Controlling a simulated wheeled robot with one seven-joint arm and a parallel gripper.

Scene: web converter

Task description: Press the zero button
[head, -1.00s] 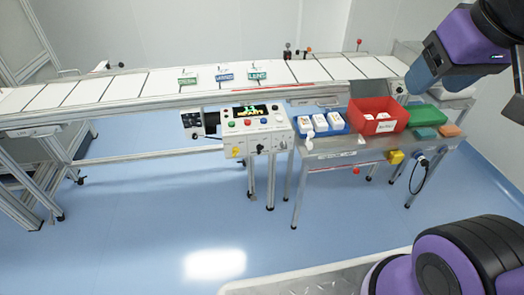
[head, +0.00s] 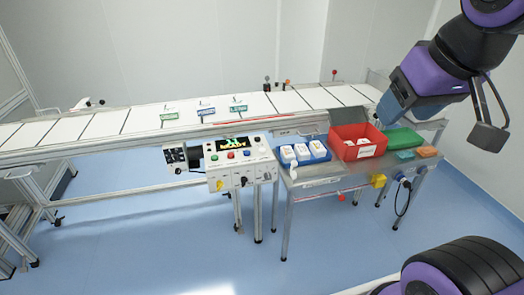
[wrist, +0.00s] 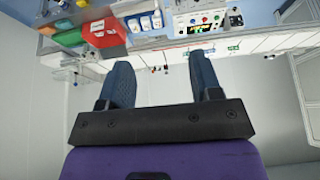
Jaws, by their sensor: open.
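The control panel (head: 225,171) is a pale box at the conveyor's front edge, with a small lit display (head: 232,143). A green button (head: 214,157), a red button (head: 231,155) and a blue button (head: 247,153) sit in a row below the display. Their labels are too small to read, so I cannot tell which is zero. My gripper (head: 388,112) is at the right, above the red bin area and well apart from the panel. In the wrist view my gripper (wrist: 162,72) has its two blue fingers spread with nothing between them. The panel (wrist: 207,28) shows there upside down.
A steel side table (head: 310,181) right of the panel holds a blue tray (head: 318,149), a red bin (head: 346,132) and a green container (head: 404,137). The conveyor (head: 100,122) runs behind, with several small labelled packs. Floor in front is open.

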